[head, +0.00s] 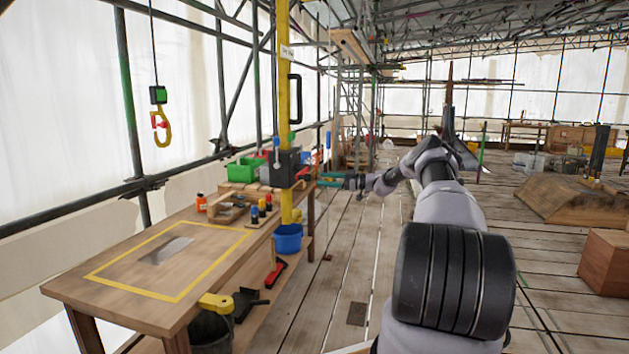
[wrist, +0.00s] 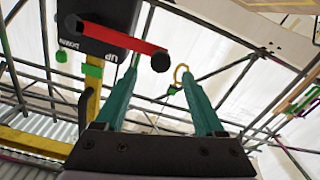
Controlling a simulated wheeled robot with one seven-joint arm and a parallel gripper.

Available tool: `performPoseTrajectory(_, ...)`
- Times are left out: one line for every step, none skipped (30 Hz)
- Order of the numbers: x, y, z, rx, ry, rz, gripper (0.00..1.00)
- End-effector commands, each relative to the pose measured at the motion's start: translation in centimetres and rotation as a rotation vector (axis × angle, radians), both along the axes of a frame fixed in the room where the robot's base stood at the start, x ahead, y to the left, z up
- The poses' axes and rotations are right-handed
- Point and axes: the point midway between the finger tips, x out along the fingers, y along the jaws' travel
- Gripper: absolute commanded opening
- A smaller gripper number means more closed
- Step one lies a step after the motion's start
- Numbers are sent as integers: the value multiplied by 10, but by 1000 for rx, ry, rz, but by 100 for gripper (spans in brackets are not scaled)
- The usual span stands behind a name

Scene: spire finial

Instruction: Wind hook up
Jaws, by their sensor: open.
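The yellow hook (head: 161,128) hangs on a thin cable under a black and green block (head: 158,95), above the left side of the bench. It also shows small in the wrist view (wrist: 181,74). The dark winch box (head: 284,168) is on the yellow post. In the wrist view the box (wrist: 98,32) has UP and DOWN lettering and a red crank arm (wrist: 118,38) ending in a black knob (wrist: 161,62). My gripper (wrist: 158,68) is open, its teal fingers either side of the knob in that view; contact cannot be told. In the head view my gripper (head: 328,181) is just right of the winch.
The wooden bench (head: 75,285) carries a yellow taped rectangle, bottles and a green bin (head: 245,170). A blue bucket (head: 288,238) is by the post. A black handle (head: 295,98) sits higher on the post (head: 284,60). The plank floor right of the bench is mostly clear.

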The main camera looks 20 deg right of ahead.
Motion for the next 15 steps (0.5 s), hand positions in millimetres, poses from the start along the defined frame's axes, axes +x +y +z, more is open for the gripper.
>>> performPoseTrajectory(-6,-9,0,1,1,-2,71)
performPoseTrajectory(-9,-13,0,1,1,-1,71)
performPoseTrajectory(-11,-17,0,2,0,-1,71)
performPoseTrajectory(-14,-20,0,1,1,-1,71)
performPoseTrajectory(-16,-23,0,1,1,-1,71)
performPoseTrajectory(-18,-26,0,1,1,0,71)
performPoseTrajectory(-19,-28,0,1,1,0,71)
performPoseTrajectory(-20,-29,0,0,0,1,71)
performPoseTrajectory(-21,-30,0,1,0,1,71)
performPoseTrajectory(-21,-31,0,1,0,1,71)
performPoseTrajectory(-21,-31,0,1,0,1,71)
performPoseTrajectory(-22,-31,0,1,0,1,71)
performPoseTrajectory(-22,-31,0,1,0,1,71)
performPoseTrajectory(-22,-31,0,1,0,1,71)
performPoseTrajectory(-22,-31,0,1,0,1,71)
